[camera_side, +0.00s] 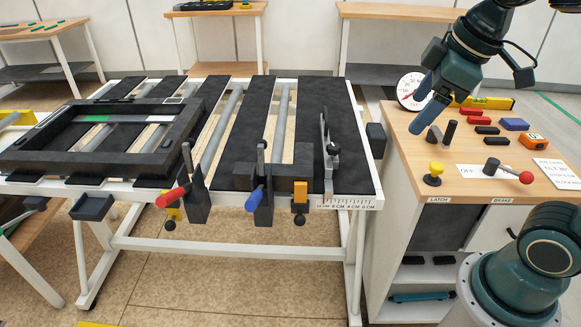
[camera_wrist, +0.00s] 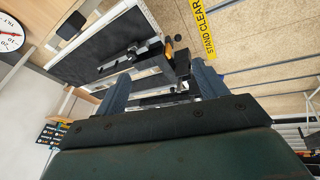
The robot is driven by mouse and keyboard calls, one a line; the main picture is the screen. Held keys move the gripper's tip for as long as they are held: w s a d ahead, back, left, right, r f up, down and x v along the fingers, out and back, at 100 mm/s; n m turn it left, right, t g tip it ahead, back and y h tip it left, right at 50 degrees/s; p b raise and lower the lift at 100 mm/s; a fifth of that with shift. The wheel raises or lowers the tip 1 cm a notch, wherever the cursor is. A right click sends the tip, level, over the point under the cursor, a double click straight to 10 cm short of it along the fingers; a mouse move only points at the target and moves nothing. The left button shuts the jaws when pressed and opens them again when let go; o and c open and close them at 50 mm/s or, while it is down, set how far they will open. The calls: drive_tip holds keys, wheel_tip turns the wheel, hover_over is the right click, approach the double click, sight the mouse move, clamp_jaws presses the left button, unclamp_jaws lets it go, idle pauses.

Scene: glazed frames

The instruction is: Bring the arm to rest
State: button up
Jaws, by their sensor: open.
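My gripper (camera_side: 416,116) is in the air at the upper right in the side view, above the left part of the wooden cabinet top. Its two blue fingers are apart, with nothing between them. In the wrist view the fingers (camera_wrist: 162,84) also stand apart and empty, with the bench and its clamp parts seen beyond them. My arm reaches in from the upper right corner, and most of it is out of the picture.
The cabinet top (camera_side: 555,175) holds a yellow knob (camera_side: 435,170), a red-tipped lever (camera_side: 510,170), coloured blocks and a dial (camera_side: 412,90). The slatted bench (camera_side: 235,130) at left carries a dark frame (camera_side: 30,158) and red (camera_side: 172,196) and blue (camera_side: 254,200) clamp handles.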

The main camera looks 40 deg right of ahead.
drive_tip(key=s+f+m+t, duration=0.1)
drive_tip(key=s+f+m, duration=0.2)
drive_tip(key=s+m, duration=0.2)
drive_tip(key=shift+s+a+m, duration=0.15)
drive_tip(key=shift+s+m, duration=0.25)
drive_tip(key=shift+s, duration=0.75)
